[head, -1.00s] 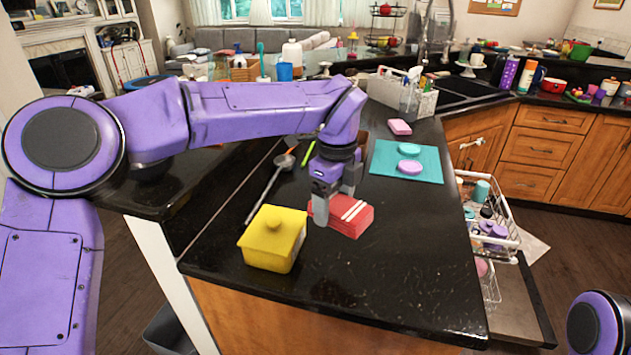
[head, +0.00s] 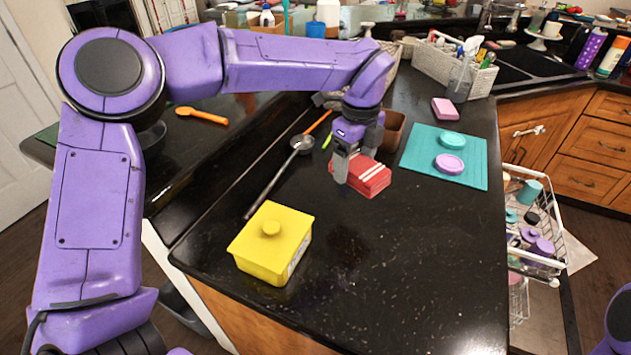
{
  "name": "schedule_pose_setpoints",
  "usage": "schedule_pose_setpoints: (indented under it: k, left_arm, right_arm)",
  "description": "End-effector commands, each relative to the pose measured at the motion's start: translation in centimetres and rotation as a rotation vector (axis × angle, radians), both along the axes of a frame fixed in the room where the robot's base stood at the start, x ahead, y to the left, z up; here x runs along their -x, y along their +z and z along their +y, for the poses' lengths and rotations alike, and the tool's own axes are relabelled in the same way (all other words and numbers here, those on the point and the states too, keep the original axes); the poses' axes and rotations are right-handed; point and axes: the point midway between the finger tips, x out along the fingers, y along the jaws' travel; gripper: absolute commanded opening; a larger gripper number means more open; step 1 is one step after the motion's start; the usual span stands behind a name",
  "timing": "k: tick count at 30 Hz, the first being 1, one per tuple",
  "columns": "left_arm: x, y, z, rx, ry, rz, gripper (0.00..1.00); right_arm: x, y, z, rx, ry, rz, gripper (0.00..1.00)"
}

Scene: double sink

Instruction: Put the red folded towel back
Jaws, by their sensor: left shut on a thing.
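The red folded towel (head: 371,180) has pale stripes and is on or just above the black counter (head: 400,260); I cannot tell if it touches. My left gripper (head: 355,170) points down at it, with its fingers at the towel's left and far part, shut on it. The gripper hides part of the towel. Of my right arm only a purple part shows at the lower right edge, and its gripper is out of view.
A yellow lidded box (head: 272,243) stands nearer, to the left. A ladle (head: 280,165) lies left of the towel. A brown container (head: 392,130) stands behind it. A teal mat (head: 470,172) with two soap-like discs lies right. The front right counter is clear.

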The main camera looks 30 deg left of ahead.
Motion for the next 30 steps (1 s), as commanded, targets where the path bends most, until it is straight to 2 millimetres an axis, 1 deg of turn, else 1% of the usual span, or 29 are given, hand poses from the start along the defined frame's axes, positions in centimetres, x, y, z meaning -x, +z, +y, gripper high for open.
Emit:
schedule_pose_setpoints:
  k: [1,7,9,13,15,20,21,25,27,30]
  left_arm:
    - [0.0,0.0,1.0,0.002,0.002,0.003,0.48]
    - [-0.4,-1.9,5.3,0.001,0.0,0.003,0.48]
    - [-0.4,-3.5,6.3,0.001,-0.001,0.004,0.48]
    - [-0.6,-5.6,8.0,0.0,0.0,0.003,0.48]
    - [-0.6,-6.4,8.6,0.0,0.0,0.003,0.48]
    - [-0.7,-7.7,9.8,0.0,0.0,0.002,0.48]
    - [-0.7,-8.5,10.1,-0.001,0.0,0.005,0.48]
    - [-0.8,-10.7,9.9,-0.001,-0.002,0.003,0.48]
    - [-0.8,-11.2,9.9,0.0,0.0,0.001,0.48]
    - [-0.8,-11.2,9.9,0.0,0.0,0.0,0.48]
  right_arm:
    - [0.0,0.9,0.0,0.0,0.0,0.0,0.43]
    - [0.0,2.6,0.0,0.0,0.0,0.0,0.43]
    - [0.0,2.9,0.0,0.001,0.0,-0.001,0.43]
    - [0.0,3.7,0.0,0.001,0.0,-0.001,0.43]
    - [0.0,3.9,0.0,0.001,0.0,-0.001,0.43]
    - [0.0,4.5,0.0,0.0,0.0,0.0,0.43]
    - [0.0,4.7,0.0,0.001,0.0,-0.001,0.43]
    - [0.0,5.0,0.0,0.001,0.0,-0.001,0.43]
    - [0.0,5.0,0.0,0.0,0.0,0.0,0.43]
    - [0.0,5.0,0.0,0.0,0.0,0.0,0.43]
